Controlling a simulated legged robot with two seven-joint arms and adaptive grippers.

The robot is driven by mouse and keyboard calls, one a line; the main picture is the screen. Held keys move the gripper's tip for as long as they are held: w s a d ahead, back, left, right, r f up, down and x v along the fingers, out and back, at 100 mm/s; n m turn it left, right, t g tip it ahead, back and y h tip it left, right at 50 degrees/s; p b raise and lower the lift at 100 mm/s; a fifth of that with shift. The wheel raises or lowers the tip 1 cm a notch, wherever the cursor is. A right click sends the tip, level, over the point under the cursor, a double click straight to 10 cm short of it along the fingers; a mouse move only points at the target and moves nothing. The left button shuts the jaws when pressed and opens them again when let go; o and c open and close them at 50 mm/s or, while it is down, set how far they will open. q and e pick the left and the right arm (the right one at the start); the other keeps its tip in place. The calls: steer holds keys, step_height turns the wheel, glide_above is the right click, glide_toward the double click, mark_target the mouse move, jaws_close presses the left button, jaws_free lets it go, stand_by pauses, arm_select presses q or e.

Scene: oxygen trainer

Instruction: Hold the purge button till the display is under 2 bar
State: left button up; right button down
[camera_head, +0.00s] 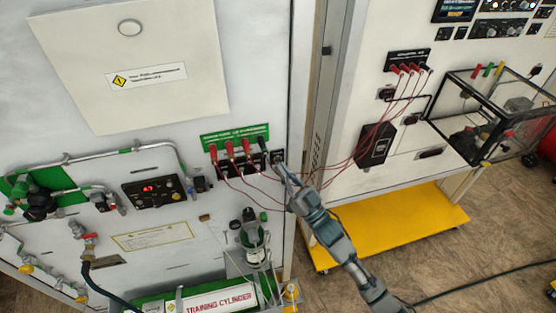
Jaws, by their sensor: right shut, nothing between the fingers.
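A small black display unit (153,191) with lit red digits is on the white panel at left; the digits are too small to read. My right gripper (283,170) is shut and empty, with its tips at a small dark fitting (278,157) right of a row of red plugs (231,149). I cannot tell whether the tips touch this fitting or whether it is the purge button. The gripper tips partly cover the area below it. My left gripper is not in view.
Thin red leads hang from the plugs and pass by my right arm to a black box (375,145) on the right cabinet. A yellow base (400,228) stands at right.

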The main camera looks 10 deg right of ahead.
steer(key=shift+w, duration=0.1)
stand_by(0.4)
steer(key=shift+w, duration=0.3)
steer(key=shift+w, duration=0.35)
stand_by(2.2)
steer(key=shift+s+p, duration=0.45)
steer(key=shift+s, duration=0.35)
